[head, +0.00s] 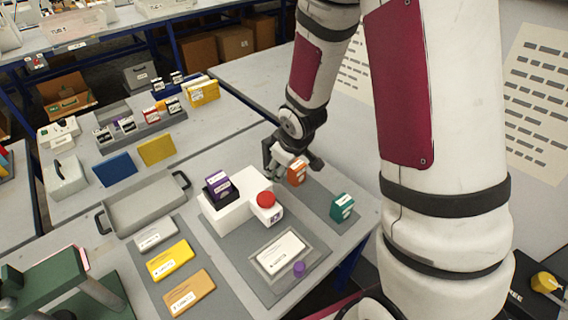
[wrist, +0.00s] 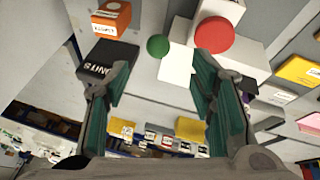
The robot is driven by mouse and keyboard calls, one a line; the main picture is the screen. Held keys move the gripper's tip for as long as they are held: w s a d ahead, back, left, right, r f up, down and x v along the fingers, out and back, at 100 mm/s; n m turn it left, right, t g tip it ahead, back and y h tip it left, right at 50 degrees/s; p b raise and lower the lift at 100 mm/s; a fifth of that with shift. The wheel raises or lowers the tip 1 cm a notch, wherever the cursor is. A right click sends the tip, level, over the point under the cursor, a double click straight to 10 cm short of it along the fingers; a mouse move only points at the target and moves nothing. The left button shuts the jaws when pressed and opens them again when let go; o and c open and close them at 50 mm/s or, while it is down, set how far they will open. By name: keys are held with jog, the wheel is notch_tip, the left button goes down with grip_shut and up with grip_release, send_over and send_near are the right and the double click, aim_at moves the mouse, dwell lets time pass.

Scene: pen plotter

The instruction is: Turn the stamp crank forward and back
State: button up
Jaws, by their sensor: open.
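A white stamp machine (head: 240,212) stands on a grey mat, with a round red knob (head: 266,199) at its right end and a purple block (head: 219,184) in a black holder. The red knob (wrist: 214,34) is at the top in the wrist view. Left of it a round green knob (wrist: 158,46) sits by a white part (wrist: 176,68); it may be the crank's handle, but I cannot be sure. My gripper (wrist: 160,88) is open, its fingers apart, with the white part and green knob ahead between them. In the head view my gripper (head: 288,160) is behind the machine and hides what lies below.
An orange block (head: 297,173) is close beside my gripper; a black labelled block (wrist: 108,60) is by the left finger in the wrist view. A teal block (head: 342,206) stands to the right. A clear tray (head: 306,268) lies in front, and a grey tray (head: 149,210) left.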

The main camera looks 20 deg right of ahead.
jog(key=w+b, duration=0.1)
jog(key=w+d+m+g+b, duration=0.1)
jog(key=w+b, duration=0.1)
jog(key=w+m+b, duration=0.1)
jog(key=shift+w+d+f+g+h+b, duration=0.3)
jog(key=shift+w+d+b, duration=0.05)
jog(key=shift+d, duration=0.05)
jog(key=f+m+g+b, duration=0.1)
jog(key=f+b, duration=0.1)
jog(key=f, duration=0.1)
jog(key=a+f+m+g+b, duration=0.1)
jog(key=f+b, duration=0.1)
jog(key=f, duration=0.1)
jog(key=f+m+g+b, duration=0.1)
jog(key=f+b, duration=0.1)
jog(key=f, duration=0.2)
jog(key=shift+w+a+f+m+y, duration=0.1)
jog(key=shift+w+a+m+y, duration=0.2)
jog(key=shift+w+a+y, duration=0.1)
grip_shut()
